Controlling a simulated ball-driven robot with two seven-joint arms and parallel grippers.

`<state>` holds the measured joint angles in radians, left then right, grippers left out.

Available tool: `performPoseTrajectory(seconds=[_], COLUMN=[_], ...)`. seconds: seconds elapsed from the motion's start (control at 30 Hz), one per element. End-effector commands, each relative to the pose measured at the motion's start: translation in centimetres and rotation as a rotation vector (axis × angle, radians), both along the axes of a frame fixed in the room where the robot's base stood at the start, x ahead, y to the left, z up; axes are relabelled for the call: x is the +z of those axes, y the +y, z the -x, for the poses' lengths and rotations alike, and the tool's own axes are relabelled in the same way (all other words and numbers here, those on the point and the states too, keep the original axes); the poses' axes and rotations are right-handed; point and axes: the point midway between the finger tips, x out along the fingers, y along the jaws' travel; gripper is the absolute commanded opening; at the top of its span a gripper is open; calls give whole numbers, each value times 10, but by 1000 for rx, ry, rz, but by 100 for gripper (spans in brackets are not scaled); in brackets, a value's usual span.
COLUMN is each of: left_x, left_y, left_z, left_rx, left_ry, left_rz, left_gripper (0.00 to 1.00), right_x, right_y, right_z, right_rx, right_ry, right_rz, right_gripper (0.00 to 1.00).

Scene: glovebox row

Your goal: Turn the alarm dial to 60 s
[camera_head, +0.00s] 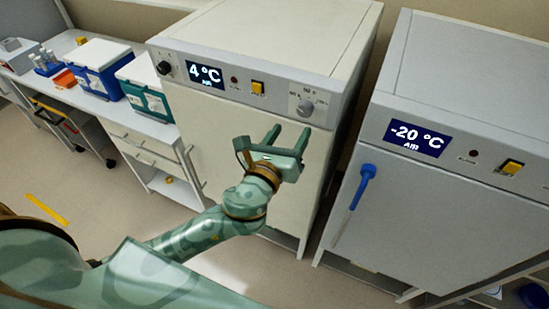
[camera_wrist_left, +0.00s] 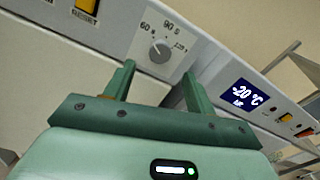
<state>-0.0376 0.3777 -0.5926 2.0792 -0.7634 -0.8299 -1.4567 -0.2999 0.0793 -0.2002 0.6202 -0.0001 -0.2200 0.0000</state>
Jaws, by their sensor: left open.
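The alarm dial (camera_head: 306,106) is a small grey round knob on a light plate, at the right end of the front panel of the 4 °C unit (camera_head: 236,133). In the left wrist view the dial (camera_wrist_left: 160,50) shows close up, with 60, 90 and a higher mark around it. Its exact pointer setting is too small to tell. My left gripper (camera_head: 288,137) is green and open, with nothing between its fingers. It is in front of the unit, just below the dial in the picture. In the wrist view its fingertips (camera_wrist_left: 158,74) sit apart, below the dial's two sides. My right gripper is not in view.
The 4 °C panel also has a black knob (camera_head: 164,68), a display and a yellow switch (camera_head: 257,87). A -20 °C unit (camera_head: 450,190) with a blue handle (camera_head: 366,174) stands to the right across a narrow gap. A bench with cool boxes (camera_head: 96,66) is at left.

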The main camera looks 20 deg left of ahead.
Motion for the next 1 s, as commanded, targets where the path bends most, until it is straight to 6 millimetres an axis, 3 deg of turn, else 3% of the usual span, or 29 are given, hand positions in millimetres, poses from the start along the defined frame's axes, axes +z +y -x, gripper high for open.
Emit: performPoseTrajectory(seconds=[0.2, 0.4, 1.0], left_x=[-3, -1, 0], left_y=[2, 3, 3], left_z=[54, 79, 83], left_rx=[-1, 0, 0], left_ry=[2, 1, -1], left_rz=[1, 1, 0], left_gripper=[55, 55, 55], right_x=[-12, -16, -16], right_y=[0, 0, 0], right_z=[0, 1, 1], right_rx=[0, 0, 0], right_ry=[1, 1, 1], right_rz=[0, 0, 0], right_gripper=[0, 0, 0])
